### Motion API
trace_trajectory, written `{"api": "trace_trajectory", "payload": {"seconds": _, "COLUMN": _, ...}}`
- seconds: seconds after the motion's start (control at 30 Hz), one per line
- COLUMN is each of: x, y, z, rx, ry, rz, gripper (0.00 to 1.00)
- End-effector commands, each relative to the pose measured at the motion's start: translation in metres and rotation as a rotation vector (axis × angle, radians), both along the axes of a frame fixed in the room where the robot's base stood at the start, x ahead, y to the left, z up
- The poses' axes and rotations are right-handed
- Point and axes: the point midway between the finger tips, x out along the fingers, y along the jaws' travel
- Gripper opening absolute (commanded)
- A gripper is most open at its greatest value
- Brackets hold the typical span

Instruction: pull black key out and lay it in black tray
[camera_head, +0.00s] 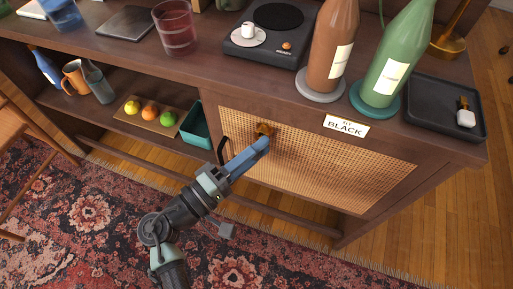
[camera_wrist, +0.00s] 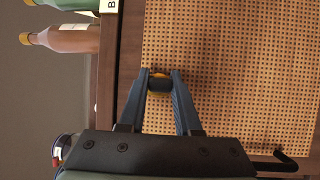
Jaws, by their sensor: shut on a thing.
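My gripper (camera_head: 261,143) is at the woven cabinet front (camera_head: 325,160), and its blue fingers are shut on a small dark thing at the brass lock plate (camera_head: 266,129). In the wrist view my gripper (camera_wrist: 160,80) has the dark thing, which looks like the black key (camera_wrist: 160,84), between its fingertips, with a yellow rim behind it. The key's shaft is hidden, and I cannot tell how deep it sits. The black tray (camera_head: 422,112) is on the cabinet top at the right. A small item with a white tag (camera_head: 465,118) lies in its right part.
A brown bottle (camera_head: 333,45) and a green bottle (camera_head: 394,60) stand on coasters left of the tray. A white sign reading BLACK (camera_head: 346,127) is on the cabinet's front edge. A dark handle (camera_head: 222,150) sticks out left of the lock. The tray's left part is clear.

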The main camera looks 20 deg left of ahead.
Motion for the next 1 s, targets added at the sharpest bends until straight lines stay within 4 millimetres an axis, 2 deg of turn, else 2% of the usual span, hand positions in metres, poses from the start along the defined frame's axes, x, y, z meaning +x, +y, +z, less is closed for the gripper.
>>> {"api": "trace_trajectory", "payload": {"seconds": 0.37, "x": -0.003, "y": 0.001, "z": 0.002, "rx": -0.001, "ry": -0.003, "rz": 0.001, "gripper": 0.00}}
{"api": "trace_trajectory", "payload": {"seconds": 1.0, "x": -0.019, "y": 0.001, "z": 0.002, "rx": 0.001, "ry": -0.003, "rz": 0.001, "gripper": 0.00}}
